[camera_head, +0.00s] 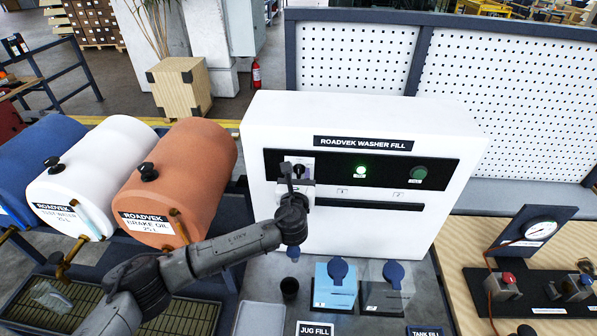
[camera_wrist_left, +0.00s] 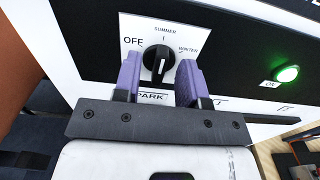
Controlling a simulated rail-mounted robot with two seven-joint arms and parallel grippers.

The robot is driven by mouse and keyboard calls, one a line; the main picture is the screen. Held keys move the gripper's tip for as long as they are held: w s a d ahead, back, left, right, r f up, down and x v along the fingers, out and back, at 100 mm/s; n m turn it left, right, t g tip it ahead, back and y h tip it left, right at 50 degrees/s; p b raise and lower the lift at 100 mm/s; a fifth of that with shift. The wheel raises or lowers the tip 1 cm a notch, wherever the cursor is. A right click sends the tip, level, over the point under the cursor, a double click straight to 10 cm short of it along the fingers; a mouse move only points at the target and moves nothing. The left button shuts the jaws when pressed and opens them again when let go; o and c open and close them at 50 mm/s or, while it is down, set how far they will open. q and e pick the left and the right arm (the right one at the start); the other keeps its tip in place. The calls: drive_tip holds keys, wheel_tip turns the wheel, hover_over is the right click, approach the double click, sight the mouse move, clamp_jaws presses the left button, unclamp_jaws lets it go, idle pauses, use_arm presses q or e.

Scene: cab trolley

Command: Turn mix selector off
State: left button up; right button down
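The mix selector is a black knob (camera_wrist_left: 158,60) on a white plate marked OFF, SUMMER, WINTER and PARK. It sits at the left of the black panel on the white ROADVEK WASHER FILL box (camera_head: 370,235). Its white mark looks near vertical in the left wrist view; I cannot tell which end is the pointer. My left gripper (camera_head: 297,180) is in front of the selector, partly hiding it in the head view. In the left wrist view its purple fingers (camera_wrist_left: 159,72) are apart, one on each side of the knob's lower part, with visible gaps. My right gripper is not in view.
A lit green lamp (camera_head: 361,171) and a dark green button (camera_head: 418,173) are right of the selector. Blue-capped jugs (camera_head: 335,287) stand below the box. An orange brake oil drum (camera_head: 190,170) stands left, and a gauge block (camera_head: 541,230) right.

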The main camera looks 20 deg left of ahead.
use_arm(q)
drive_tip(key=shift+w+a, duration=0.15)
drive_tip(key=shift+w, duration=0.35)
drive_tip(key=shift+c, duration=0.4)
clamp_jaws()
